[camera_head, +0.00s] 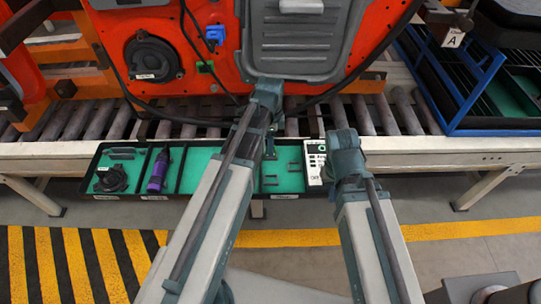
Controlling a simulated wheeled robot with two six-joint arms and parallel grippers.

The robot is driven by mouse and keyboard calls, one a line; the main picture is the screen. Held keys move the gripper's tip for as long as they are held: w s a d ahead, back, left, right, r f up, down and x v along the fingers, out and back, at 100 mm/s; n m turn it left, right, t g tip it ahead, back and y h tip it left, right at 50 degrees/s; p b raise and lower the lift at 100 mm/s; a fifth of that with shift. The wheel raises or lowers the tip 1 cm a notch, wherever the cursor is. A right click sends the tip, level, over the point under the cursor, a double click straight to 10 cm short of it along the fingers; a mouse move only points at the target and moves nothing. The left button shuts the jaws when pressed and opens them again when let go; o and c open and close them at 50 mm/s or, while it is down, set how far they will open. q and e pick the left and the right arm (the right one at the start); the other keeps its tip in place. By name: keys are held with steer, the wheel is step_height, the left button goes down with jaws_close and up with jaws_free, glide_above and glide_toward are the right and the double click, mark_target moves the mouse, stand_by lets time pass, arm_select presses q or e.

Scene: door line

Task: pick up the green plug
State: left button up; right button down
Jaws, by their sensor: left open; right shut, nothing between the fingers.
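A small green plug (204,66) sits on the orange-red door panel (205,88), below a blue connector (215,35) and beside a thin black cable. My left gripper (270,151) hangs from the end of the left arm over the tray, to the right of and lower than the plug. It is open and apart from the plug; the arm partly hides it. My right gripper (334,172) is near the tray's right end, small and partly covered by its own arm. It is shut and empty, farther from the plug.
A blue rack (465,100) stands at right. Black cables loop across the door.

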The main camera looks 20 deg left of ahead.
arm_select(q)
step_height(320, 180, down, 2)
steer(key=shift+f+b, duration=0.25)
steer(key=shift+b, duration=0.5)
steer(key=shift+r, duration=0.1)
jaws_close()
